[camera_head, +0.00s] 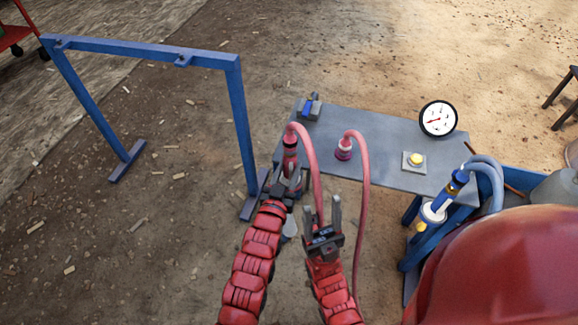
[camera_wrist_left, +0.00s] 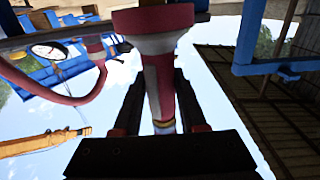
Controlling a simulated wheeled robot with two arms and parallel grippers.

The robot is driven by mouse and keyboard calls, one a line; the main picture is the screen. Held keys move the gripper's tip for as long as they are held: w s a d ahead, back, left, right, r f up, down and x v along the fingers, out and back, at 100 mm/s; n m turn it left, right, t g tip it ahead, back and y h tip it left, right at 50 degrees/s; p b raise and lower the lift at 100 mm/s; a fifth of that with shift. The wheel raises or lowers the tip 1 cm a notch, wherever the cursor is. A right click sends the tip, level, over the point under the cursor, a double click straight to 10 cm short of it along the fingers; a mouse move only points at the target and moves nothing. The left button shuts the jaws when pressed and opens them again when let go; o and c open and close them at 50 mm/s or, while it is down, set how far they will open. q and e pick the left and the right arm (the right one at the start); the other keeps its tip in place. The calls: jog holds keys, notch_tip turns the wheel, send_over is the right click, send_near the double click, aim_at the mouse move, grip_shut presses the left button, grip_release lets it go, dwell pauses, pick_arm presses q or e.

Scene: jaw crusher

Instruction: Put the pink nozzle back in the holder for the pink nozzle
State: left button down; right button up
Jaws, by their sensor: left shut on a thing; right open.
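My left gripper (camera_head: 290,180) is shut on the pink nozzle (camera_head: 290,148), upright at the table's left edge. A pink hose (camera_head: 318,180) arches from its top. In the left wrist view the pink and white nozzle (camera_wrist_left: 160,80) stands between my left gripper's dark fingers (camera_wrist_left: 158,100). A wider white and pink cone (camera_wrist_left: 155,35) is above it; I cannot tell whether it is part of the nozzle. A pink-ringed fitting (camera_head: 344,150) with another hose stands on the table. I cannot make out a pink holder for certain. My right gripper (camera_head: 323,215) is open and empty, in front of the table.
The grey table (camera_head: 385,135) carries a dial gauge (camera_head: 438,118), a yellow button (camera_head: 415,159) and a small blue device (camera_head: 311,106). A blue nozzle (camera_head: 456,184) sits in a white holder (camera_head: 433,212) at the right. A blue frame (camera_head: 240,120) stands left.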

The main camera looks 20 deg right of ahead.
pick_arm(q)
jog(key=shift+c, duration=1.9)
grip_release()
jog(key=p+v, duration=0.1)
jog(key=v, duration=1.6)
jog(key=shift+s, duration=0.2)
jog(key=shift+a, duration=0.15)
jog(key=shift+w+r, duration=0.1)
